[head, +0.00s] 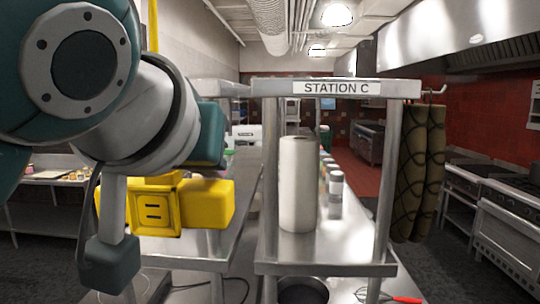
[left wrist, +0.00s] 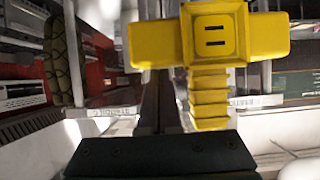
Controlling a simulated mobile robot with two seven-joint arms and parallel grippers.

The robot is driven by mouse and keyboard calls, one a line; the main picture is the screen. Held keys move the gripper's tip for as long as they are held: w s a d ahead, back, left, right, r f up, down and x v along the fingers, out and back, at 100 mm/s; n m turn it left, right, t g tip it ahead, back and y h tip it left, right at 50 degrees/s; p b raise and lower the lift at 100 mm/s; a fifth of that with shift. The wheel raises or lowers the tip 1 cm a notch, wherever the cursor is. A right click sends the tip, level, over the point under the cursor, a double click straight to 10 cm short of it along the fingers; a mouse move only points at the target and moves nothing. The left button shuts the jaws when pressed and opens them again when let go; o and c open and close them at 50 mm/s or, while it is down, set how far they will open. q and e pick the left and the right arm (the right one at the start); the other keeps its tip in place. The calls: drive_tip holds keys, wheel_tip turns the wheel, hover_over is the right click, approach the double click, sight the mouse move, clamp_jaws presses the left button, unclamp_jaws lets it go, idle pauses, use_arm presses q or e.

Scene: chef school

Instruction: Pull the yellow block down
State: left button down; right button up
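The yellow block (head: 207,203) is a box with a slotted outlet on its front face and an arm to each side. It hangs in the left part of the head view, with a yellow cord (head: 153,26) showing higher up. My left gripper (head: 208,140) is close above and in front of the block; its fingertips are hidden. In the left wrist view the block (left wrist: 268,34) is at the top and its ribbed yellow neck runs down behind the dark edge of my left gripper (left wrist: 160,155). I cannot tell whether it touches. My right gripper is not in view.
A metal shelf marked STATION C (head: 337,88) stands to the right, with a paper towel roll (head: 298,185) and several jars (head: 335,186). Dark patterned mitts (head: 417,170) hang at its right end. A pan (head: 302,291) sits below. Steel counters flank the aisle.

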use_arm(q)
drive_tip(key=shift+f, duration=0.25)
